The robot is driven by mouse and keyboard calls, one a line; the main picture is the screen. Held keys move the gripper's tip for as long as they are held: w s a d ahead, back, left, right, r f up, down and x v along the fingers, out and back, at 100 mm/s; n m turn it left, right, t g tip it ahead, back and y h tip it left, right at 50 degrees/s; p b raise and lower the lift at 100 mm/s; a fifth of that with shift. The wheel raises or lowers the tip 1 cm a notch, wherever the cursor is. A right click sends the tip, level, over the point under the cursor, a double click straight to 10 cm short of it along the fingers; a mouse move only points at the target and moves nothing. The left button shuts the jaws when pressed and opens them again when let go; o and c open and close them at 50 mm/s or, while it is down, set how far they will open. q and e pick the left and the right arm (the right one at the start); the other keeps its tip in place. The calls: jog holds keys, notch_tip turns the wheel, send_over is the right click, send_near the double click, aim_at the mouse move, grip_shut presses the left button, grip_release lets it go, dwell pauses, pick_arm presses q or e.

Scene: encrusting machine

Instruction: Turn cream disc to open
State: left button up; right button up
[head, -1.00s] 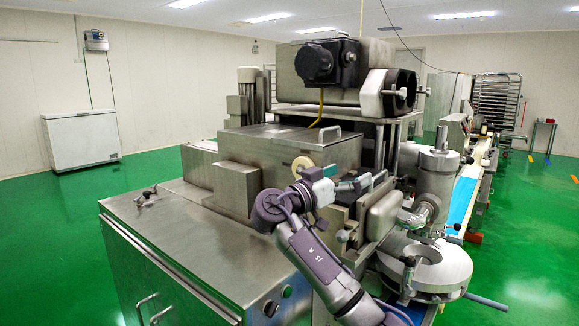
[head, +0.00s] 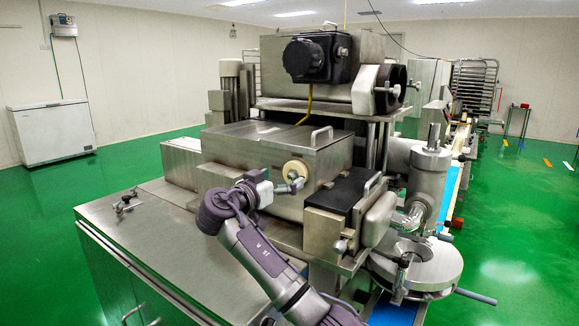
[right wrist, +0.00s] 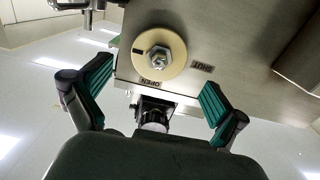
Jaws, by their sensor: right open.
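The cream disc (head: 294,171) is on the front face of the steel box of the machine. In the right wrist view the disc (right wrist: 160,53) has a steel hex nut at its centre and a small dark mark on its rim. The labels OPEN (right wrist: 150,84) and SHUT (right wrist: 203,67) appear upside down beside it. My right gripper (head: 288,187) is just in front of the disc, low in the head view. In the wrist view its green-padded fingers (right wrist: 156,76) are spread wide, with the disc between their lines and not gripped. My left gripper is not in view.
A flat steel cabinet top (head: 150,225) with a small clamp lies at the left. A black-topped block (head: 342,190) and a steel hopper assembly (head: 425,190) stand right of the disc. A steel lid with a handle (head: 270,135) is above the disc.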

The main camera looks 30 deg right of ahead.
aim_at(293, 172)
jog(key=p+x, duration=0.1)
jog(key=x, duration=0.2)
jog(key=shift+s+d+r, duration=0.15)
jog(key=shift+d, duration=0.25)
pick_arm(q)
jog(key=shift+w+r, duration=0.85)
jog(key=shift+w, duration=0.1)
pick_arm(e)
jog(key=shift+w, duration=0.2)
jog(key=shift+c, duration=0.9)
jog(key=c, duration=1)
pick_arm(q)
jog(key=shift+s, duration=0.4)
